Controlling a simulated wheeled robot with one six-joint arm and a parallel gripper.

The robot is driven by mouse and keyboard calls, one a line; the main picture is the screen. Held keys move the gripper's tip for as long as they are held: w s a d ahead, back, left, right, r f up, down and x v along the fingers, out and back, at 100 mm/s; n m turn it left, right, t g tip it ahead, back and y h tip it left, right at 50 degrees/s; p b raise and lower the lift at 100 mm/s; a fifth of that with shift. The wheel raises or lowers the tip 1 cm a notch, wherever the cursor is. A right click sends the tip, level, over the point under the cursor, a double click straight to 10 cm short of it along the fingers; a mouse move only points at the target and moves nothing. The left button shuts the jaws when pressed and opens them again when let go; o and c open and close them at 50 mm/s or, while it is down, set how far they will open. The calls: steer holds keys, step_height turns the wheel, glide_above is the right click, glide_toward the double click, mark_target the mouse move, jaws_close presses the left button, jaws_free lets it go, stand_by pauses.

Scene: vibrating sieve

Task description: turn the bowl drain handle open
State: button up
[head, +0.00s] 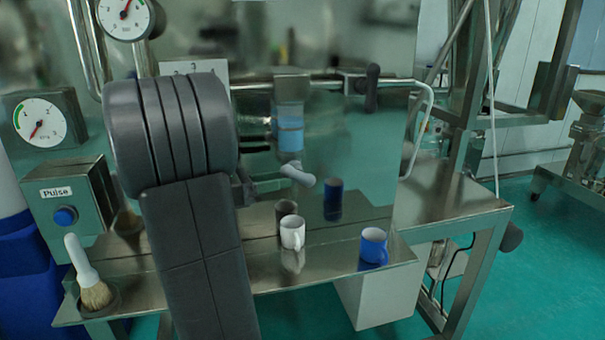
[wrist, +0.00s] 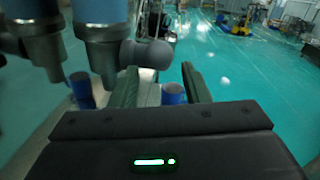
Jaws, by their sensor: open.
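A grey, rounded lever end, which looks like the drain handle (head: 297,173), sticks out from the shiny machine front in the head view. In the wrist view a dark, rounded handle end (wrist: 146,54) points right from an upright metal spout (wrist: 103,45). My gripper (wrist: 160,78) is open, its two fingers apart with nothing held between them. The handle end shows above the gap between the fingers, nearer the left one; I cannot tell if they touch.
A white mug (head: 292,233) and a blue mug (head: 373,247) stand on the metal shelf (head: 330,268) below the handle. A brush (head: 92,280) stands at left, under the Pulse button box (head: 75,200). A black-knobbed lever (head: 371,88) is higher up. Open floor lies right.

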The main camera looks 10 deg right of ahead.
mark_target(300, 176)
steer(key=shift+w+d+p, duration=0.2)
steer(key=shift+d, duration=1.3)
steer(key=shift+w+d+p, duration=0.2)
steer(key=shift+d, duration=1.3)
steer(key=shift+c, duration=0.4)
jaws_close()
